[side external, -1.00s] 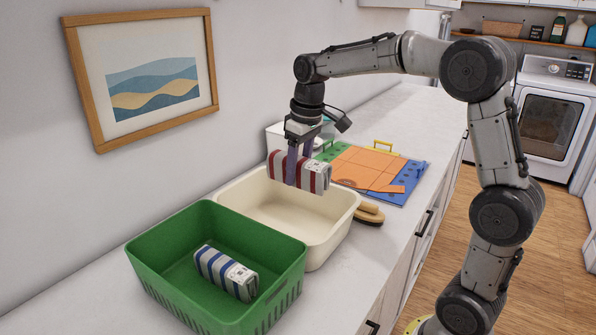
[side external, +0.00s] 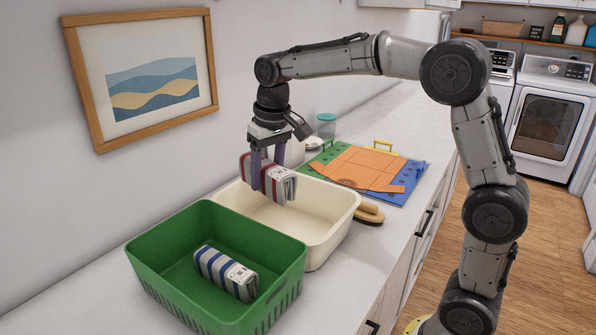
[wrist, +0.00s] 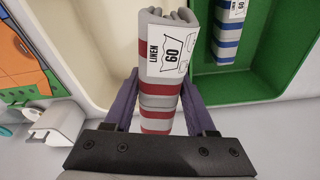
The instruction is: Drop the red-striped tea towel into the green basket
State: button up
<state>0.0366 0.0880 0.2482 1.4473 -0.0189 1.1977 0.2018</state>
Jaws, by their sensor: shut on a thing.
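The red-striped tea towel (side external: 279,186) is a folded grey bundle with dark red bands. My gripper (side external: 268,178) is shut on it and holds it in the air above the back part of the cream tub. In the wrist view the towel (wrist: 160,105) sits between the purple fingers of my gripper (wrist: 160,105), with a "LINEN 60" label at its far end. The green basket (side external: 200,300) stands in front of the cream tub, nearer the camera. A blue-striped towel (side external: 226,273) lies inside the basket. The basket also shows at upper right in the wrist view (wrist: 268,68).
The cream tub (side external: 325,228) stands against the basket's far side and looks empty. A wooden-backed brush (side external: 369,214) lies right of it. An orange folding board (side external: 365,168) on a blue and green mat, and a teal-lidded jar (side external: 326,125), are farther back. The wall is close at left.

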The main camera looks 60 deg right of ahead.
jog(key=a+f+n, duration=0.1)
jog(key=a+n, duration=0.1)
jog(key=a, duration=1.1)
jog(key=shift+n, duration=0.3)
jog(key=shift+w+a+f, duration=0.1)
jog(key=shift+a+f, duration=0.1)
jog(key=shift+f, duration=0.8)
jog(key=shift+w+a+f, duration=0.1)
jog(key=shift+a+f, duration=0.1)
jog(key=shift+f, duration=0.85)
jog(key=shift+w+a+f, duration=0.1)
jog(key=shift+a+f, duration=0.1)
jog(key=shift+f, duration=0.8)
jog(key=o, duration=1.1)
jog(key=shift+c, duration=0.2)
notch_tip(320, 180, up, 14)
jog(key=s, duration=0.2)
jog(key=shift+f, duration=0.15)
